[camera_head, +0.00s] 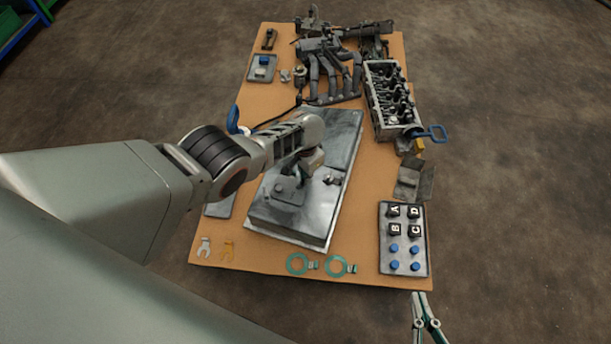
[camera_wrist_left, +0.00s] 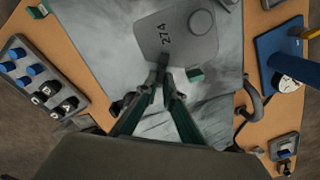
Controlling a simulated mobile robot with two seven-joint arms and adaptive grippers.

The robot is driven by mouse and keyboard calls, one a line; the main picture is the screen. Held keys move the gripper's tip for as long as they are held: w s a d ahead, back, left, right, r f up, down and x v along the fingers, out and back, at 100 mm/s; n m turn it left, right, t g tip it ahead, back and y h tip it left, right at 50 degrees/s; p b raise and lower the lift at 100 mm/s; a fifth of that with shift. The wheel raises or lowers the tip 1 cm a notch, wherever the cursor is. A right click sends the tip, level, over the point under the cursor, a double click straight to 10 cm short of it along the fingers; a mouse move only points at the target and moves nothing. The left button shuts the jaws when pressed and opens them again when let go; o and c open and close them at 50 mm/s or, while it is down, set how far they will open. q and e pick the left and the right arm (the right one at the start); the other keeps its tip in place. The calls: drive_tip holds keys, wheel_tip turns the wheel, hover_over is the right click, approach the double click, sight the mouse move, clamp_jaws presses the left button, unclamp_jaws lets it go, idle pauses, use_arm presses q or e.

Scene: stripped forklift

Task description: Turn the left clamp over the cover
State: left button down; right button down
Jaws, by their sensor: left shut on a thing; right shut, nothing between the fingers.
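The grey cover (camera_wrist_left: 178,35), marked 274 with a round boss, lies on the large metal box (camera_wrist_left: 105,35); it also shows in the head view (camera_head: 288,192). My left gripper (camera_wrist_left: 165,90) is shut on a small dark piece, apparently the left clamp (camera_wrist_left: 162,66), at the cover's edge. How far the clamp reaches over the cover I cannot tell. A small green block (camera_wrist_left: 195,74) sits beside it. In the head view my left gripper (camera_head: 308,162) hides the clamp. Another small dark fitting (camera_head: 331,179) stands on the box. My right gripper (camera_head: 420,298) is shut and empty at the bottom.
A tray with lettered cubes and blue pegs (camera_head: 403,238) lies at the right. Green rings (camera_head: 297,263) lie near the front edge. An engine head (camera_head: 388,95) and manifold (camera_head: 330,70) stand farther back. The floor right of the board is clear.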

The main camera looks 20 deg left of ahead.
use_arm(q)
drive_tip(key=c, duration=2.2)
unclamp_jaws()
drive_tip(key=shift+f, duration=0.1)
drive_tip(key=shift+w+d+r, duration=0.1)
drive_tip(key=shift+w+r, duration=0.05)
drive_tip(key=shift+r, duration=1.3)
wheel_tip(320, 180, up, 9)
drive_tip(key=shift+r, duration=0.1)
